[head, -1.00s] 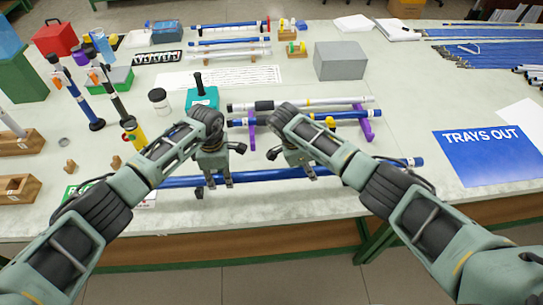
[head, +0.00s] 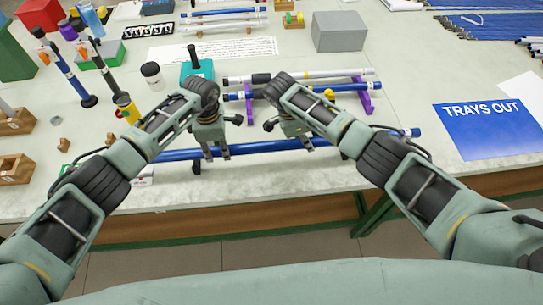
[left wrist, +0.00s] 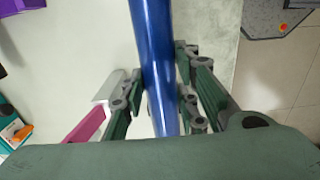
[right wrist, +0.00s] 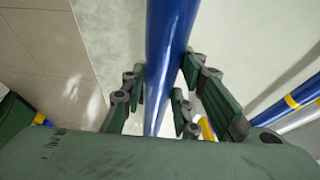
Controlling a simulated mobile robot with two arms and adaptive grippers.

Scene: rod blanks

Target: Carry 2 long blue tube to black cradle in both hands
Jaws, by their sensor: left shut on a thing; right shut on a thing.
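A long blue tube (head: 262,147) lies crosswise near the table's front edge, in both my grippers. My left gripper (head: 216,154) is shut on it left of its middle, and my right gripper (head: 302,143) is shut on it further right. The tube also runs between the jaws in the left wrist view (left wrist: 155,50) and right wrist view (right wrist: 168,40). My arms hide parts of it. A small black piece (head: 197,167), perhaps part of the black cradle, shows just under the tube beside my left gripper. I cannot tell whether they touch.
A purple rack (head: 365,103) behind the grippers holds another blue tube (head: 345,87) and a whitish tube (head: 310,77). A grey box (head: 339,32) and a teal block (head: 197,72) stand farther back. A blue sign (head: 490,130) lies at right. Wooden blocks stand at left.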

